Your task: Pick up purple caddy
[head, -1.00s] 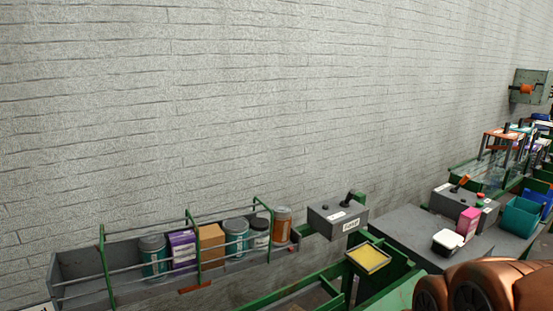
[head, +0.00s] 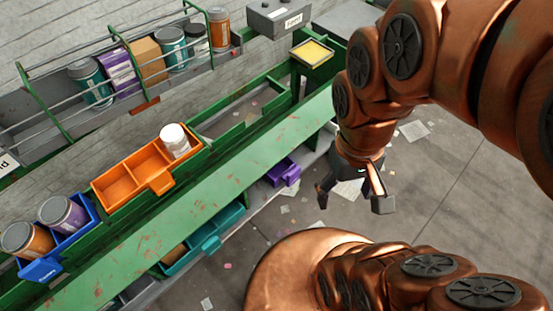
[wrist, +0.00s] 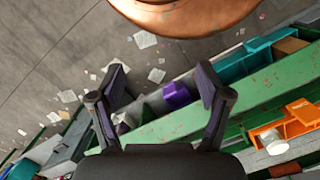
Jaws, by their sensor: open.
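The purple caddy (head: 286,173) sits low under the green bench, on the lower shelf, with its front end sticking out past the bench edge. In the wrist view the purple caddy (wrist: 176,95) shows between my finger tips, partly covered by the green bench top. My gripper (head: 352,203) is open and empty, to the right of the caddy in the head view and apart from it. The back of the caddy is hidden under the bench.
A teal caddy (head: 205,247) sticks out from the same shelf. An orange caddy (head: 122,187) with a white jar and a blue caddy (head: 42,268) with two jars stand on top. The green bench edge (head: 235,158) overhangs the shelf. The floor is open, with paper scraps.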

